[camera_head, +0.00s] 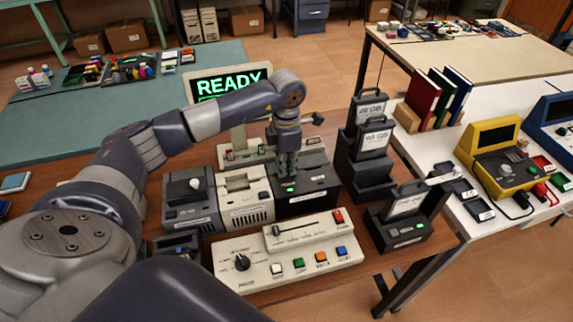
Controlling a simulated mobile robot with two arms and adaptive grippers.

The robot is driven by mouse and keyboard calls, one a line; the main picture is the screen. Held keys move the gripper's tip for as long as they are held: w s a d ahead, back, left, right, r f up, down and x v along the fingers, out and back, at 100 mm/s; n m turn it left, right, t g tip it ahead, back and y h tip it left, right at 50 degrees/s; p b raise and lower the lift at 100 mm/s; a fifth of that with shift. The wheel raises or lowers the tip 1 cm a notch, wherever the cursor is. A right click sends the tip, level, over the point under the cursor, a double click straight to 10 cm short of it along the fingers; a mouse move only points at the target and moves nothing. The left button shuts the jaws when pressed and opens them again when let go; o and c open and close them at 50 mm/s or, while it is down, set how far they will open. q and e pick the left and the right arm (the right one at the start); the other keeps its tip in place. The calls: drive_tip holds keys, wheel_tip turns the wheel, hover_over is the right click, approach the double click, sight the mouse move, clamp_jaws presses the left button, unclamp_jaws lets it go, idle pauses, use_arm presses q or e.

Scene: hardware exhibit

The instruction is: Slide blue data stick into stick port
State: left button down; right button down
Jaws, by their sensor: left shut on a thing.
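My left gripper (288,164) points straight down over the black port unit (307,183), with its fingertips at the unit's top. A small green light glows on the unit's front edge. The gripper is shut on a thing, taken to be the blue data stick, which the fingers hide. I cannot make out any blue between them, nor how deep the stick sits in the port opening. My right gripper is not in view.
A cream control panel (290,250) with a knob, slider and coloured buttons lies in front. Black card stands (365,150) are at right. A screen (228,82) reading READY stands behind my arm.

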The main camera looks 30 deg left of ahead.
use_arm(q)
drive_tip(key=c, duration=1.7)
unclamp_jaws()
drive_tip(key=shift+r+p, duration=2.45)
drive_tip(key=shift+r, duration=1.65)
drive_tip(key=shift+f, duration=0.1)
drive_tip(key=shift+s, duration=0.1)
